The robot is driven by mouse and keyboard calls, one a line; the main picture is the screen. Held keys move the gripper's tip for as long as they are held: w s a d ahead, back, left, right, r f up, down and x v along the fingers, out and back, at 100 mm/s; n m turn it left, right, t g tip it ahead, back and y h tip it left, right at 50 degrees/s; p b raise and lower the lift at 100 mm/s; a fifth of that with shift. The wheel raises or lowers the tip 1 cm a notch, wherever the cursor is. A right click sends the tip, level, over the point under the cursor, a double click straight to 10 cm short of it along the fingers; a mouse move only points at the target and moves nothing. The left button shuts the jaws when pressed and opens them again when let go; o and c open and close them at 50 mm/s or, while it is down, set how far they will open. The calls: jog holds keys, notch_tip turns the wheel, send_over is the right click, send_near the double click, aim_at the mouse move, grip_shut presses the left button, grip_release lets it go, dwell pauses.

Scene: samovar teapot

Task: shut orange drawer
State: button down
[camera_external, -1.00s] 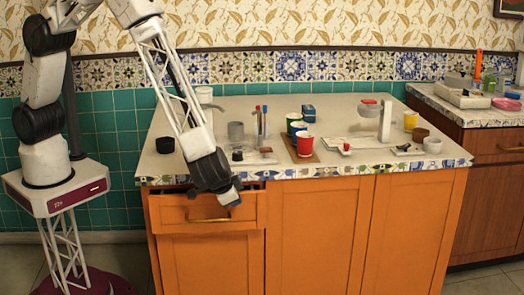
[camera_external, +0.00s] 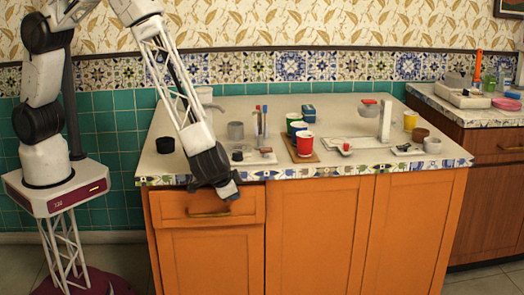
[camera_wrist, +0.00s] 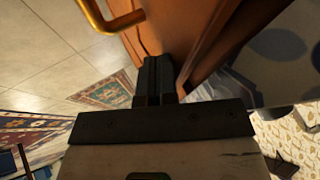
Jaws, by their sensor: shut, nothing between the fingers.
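The orange drawer (camera_external: 172,208) is at the upper left of the orange cabinet. My gripper (camera_external: 231,196) is at the top of the drawer front, just below the counter edge. In the wrist view my gripper (camera_wrist: 157,68) has its fingers together and empty, with the tips close to the orange front; whether they touch it I cannot tell.
A patterned rug (camera_wrist: 105,90) lies on the floor. The space before the cabinet looks clear.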

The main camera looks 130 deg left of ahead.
dwell(0.4)
jog(key=w+d+r, duration=0.3)
jog(key=d+r, duration=0.5)
jog(key=shift+w+d, duration=0.25)
jog(key=shift+d, duration=0.15)
dwell(0.5)
jog(key=s+d+f, duration=0.1)
jog(key=s+d, duration=0.1)
jog(key=d, duration=0.3)
jog(key=s+d+f, duration=0.1)
jog(key=s+d, duration=0.1)
jog(key=d, duration=0.4)
jog(key=shift+s+f+h, duration=0.3)
jog(key=shift+f+h, duration=0.1)
jog(key=shift+a+f, duration=0.1)
